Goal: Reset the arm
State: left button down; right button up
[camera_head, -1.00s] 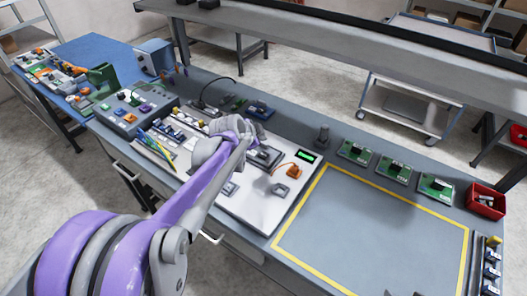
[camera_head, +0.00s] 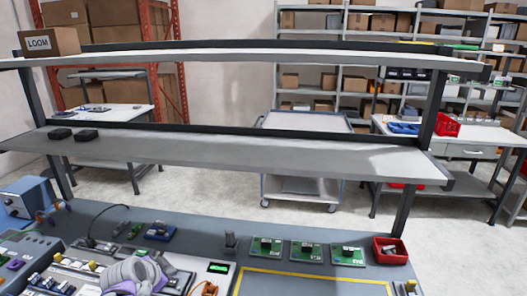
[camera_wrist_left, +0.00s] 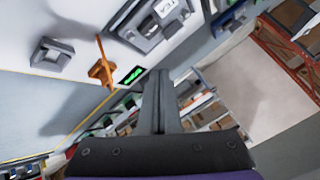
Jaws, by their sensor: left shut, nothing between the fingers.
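My left arm's grey and purple wrist (camera_head: 130,275) shows at the bottom edge of the head view, over the white panel on the bench. Its fingertips are hard to make out there. In the left wrist view my left gripper (camera_wrist_left: 160,98) is shut, its two fingers together with nothing between them. Beyond the fingers, the wrist view shows the white panel (camera_wrist_left: 80,18) with a green display (camera_wrist_left: 133,75), an orange part (camera_wrist_left: 101,70) and a grey fitting (camera_wrist_left: 52,55), all apart from the gripper. My right gripper is in neither view.
Several green circuit boards (camera_head: 307,250), a red bin (camera_head: 389,250) and a yellow-outlined area (camera_head: 300,283) lie on the bench to the right. A blue box (camera_head: 28,197) stands at the left. A grey shelf (camera_head: 230,150) spans above the bench's back; a cart (camera_head: 300,188) stands behind.

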pick_arm(q)
jog(key=s+d+f+n+g, duration=0.1)
jog(key=s+d+n, duration=0.1)
jog(key=s+d, duration=0.2)
jog(key=s+d+f+n+g, duration=0.1)
jog(key=s+d+f+n, duration=0.1)
jog(key=s, duration=0.9)
jog(key=s+d+f+n, duration=0.2)
jog(key=s+d+n, duration=0.1)
jog(key=s+d, duration=0.4)
jog(key=shift+s+f+n+g, duration=0.25)
jog(key=shift+s+n+g, duration=0.15)
jog(key=shift+s, duration=0.1)
jog(key=shift+a, duration=0.1)
